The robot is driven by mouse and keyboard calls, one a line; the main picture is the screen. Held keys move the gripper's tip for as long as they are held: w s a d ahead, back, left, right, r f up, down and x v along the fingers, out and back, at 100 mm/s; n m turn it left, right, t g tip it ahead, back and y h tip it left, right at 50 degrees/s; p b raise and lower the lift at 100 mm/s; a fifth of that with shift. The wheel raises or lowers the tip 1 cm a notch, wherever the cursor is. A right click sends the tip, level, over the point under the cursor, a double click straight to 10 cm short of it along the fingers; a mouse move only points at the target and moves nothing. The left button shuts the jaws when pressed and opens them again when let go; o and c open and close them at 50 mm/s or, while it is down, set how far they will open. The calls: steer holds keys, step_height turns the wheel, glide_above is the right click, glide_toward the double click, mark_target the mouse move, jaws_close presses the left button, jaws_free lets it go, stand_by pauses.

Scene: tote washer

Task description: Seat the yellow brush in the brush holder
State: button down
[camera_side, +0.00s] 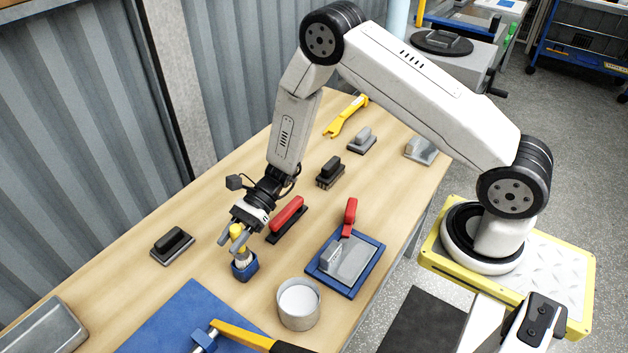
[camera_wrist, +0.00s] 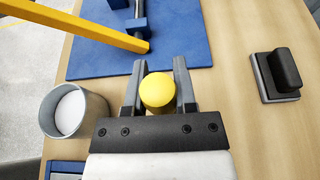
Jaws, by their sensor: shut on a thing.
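The yellow brush (camera_side: 238,232) stands roughly upright, with a yellow knob on top and a paler lower part. In the wrist view its round yellow top (camera_wrist: 158,91) sits between the two grey fingers. My gripper (camera_side: 236,243) is shut on the brush; it also shows in the wrist view (camera_wrist: 160,70). The small blue brush holder (camera_side: 245,270) is directly below the gripper on the wooden table. The brush's lower end is at the holder's mouth; how deep it sits inside cannot be told. The holder is hidden behind the brush and gripper in the wrist view.
A grey cup (camera_side: 298,305) stands right of the holder. A red-handled brush (camera_side: 287,218) lies behind it, and a dark block brush (camera_side: 172,245) lies left. A blue tray (camera_side: 372,270) is at the right. A blue mat (camera_side: 165,325) with a yellow-handled tool (camera_side: 240,336) is in front.

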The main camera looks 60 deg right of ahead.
steer(key=shift+f, duration=0.15)
stand_by(0.3)
jaws_free()
steer(key=shift+d, duration=0.15)
stand_by(0.6)
steer(key=d, duration=0.8)
steer(key=shift+d, duration=0.35)
stand_by(1.0)
steer(key=shift+s, duration=0.1)
